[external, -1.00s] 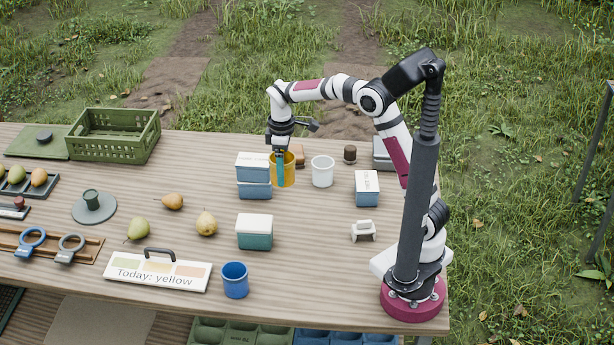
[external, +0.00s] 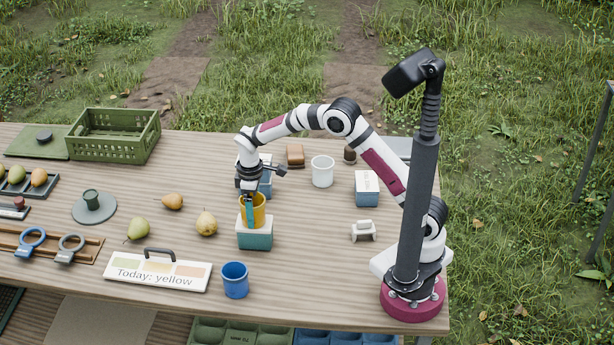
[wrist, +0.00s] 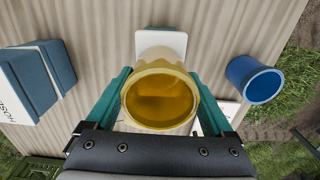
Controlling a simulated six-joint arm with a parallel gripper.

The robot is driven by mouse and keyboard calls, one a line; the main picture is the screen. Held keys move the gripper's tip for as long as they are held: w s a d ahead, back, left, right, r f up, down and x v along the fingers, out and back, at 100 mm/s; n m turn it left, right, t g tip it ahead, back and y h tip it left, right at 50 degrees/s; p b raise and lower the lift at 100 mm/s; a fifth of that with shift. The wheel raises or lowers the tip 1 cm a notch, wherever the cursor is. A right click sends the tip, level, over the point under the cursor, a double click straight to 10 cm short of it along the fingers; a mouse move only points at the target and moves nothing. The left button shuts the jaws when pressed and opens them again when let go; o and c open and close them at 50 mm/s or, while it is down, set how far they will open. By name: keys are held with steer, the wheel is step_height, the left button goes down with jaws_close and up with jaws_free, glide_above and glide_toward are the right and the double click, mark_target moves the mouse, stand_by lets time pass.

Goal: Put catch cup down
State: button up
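The catch cup appears to be the yellow cup (external: 259,208), which is upright and open at the top. My gripper (external: 249,212) has its teal fingers on either side of the cup and is shut on it. In the wrist view the cup (wrist: 160,98) sits between both fingers, and its inside looks empty. The cup is over the teal box with a white lid (external: 254,238). I cannot tell whether the cup's bottom touches the lid. A blue cup (external: 235,281) stands in front and a white cup (external: 322,172) stands behind to the right.
Stacked blue boxes (wrist: 38,82) stand close by, partly behind my gripper in the external view. Another blue box (external: 367,190) is to the right. Bare table (external: 310,240) is right of the teal box.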

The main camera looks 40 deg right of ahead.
steer(key=shift+o, duration=0.6)
step_height(320, 180, up, 12)
steer(key=r, duration=0.1)
steer(key=s+d+r+m, duration=0.4)
steer(key=s+d+m, duration=0.2)
steer(key=s+d, duration=0.45)
steer(key=s+d+f+m, duration=0.1)
steer(key=s+d+m, duration=0.1)
steer(key=s, duration=0.4)
steer(key=s+d+f+m+y, duration=0.1)
steer(key=s+d+f+m, duration=0.1)
steer(key=s, duration=0.4)
steer(key=s+d+f+m, duration=0.2)
steer(key=s+m, duration=0.2)
steer(key=s, duration=0.3)
steer(key=shift+f+m+y, duration=0.15)
steer(key=shift+m+y, duration=0.15)
steer(key=shift+y, duration=0.1)
